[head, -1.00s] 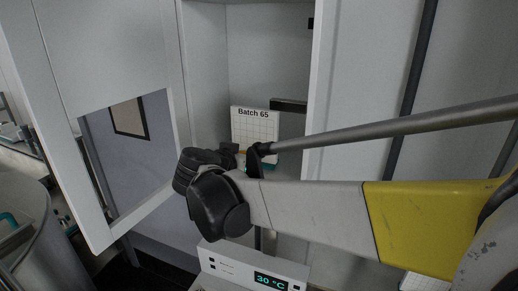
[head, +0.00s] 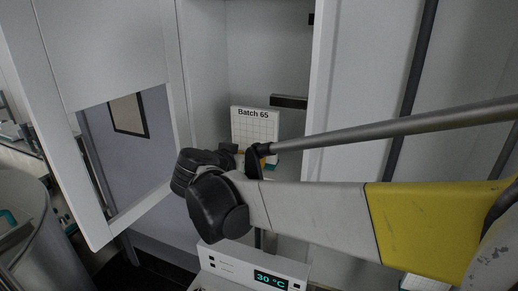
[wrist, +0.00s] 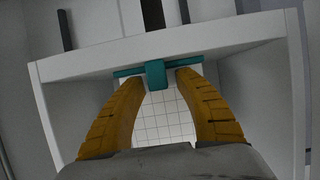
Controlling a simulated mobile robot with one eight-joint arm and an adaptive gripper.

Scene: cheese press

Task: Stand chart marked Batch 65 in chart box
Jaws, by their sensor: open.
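The chart marked Batch 65 (head: 256,124), a white gridded card with black lettering, stands upright inside the open cabinet in the head view. In the wrist view the gridded chart (wrist: 165,118) shows between my fingers, with a teal bar and tab (wrist: 157,76) at its far end. My gripper (wrist: 162,78) is open, one orange finger on each side of the tab. Whether either finger touches it I cannot tell. In the head view my wrist hides most of the gripper and the chart's lower part. I cannot make out the chart box for certain.
The cabinet door (head: 107,75) with a window stands open at left. A pale cabinet wall (head: 360,80) is close at right. A display reading 30 °C (head: 271,280) sits below my arm. Another gridded item with teal (head: 418,284) shows at bottom right. A metal vat (head: 30,235) is at left.

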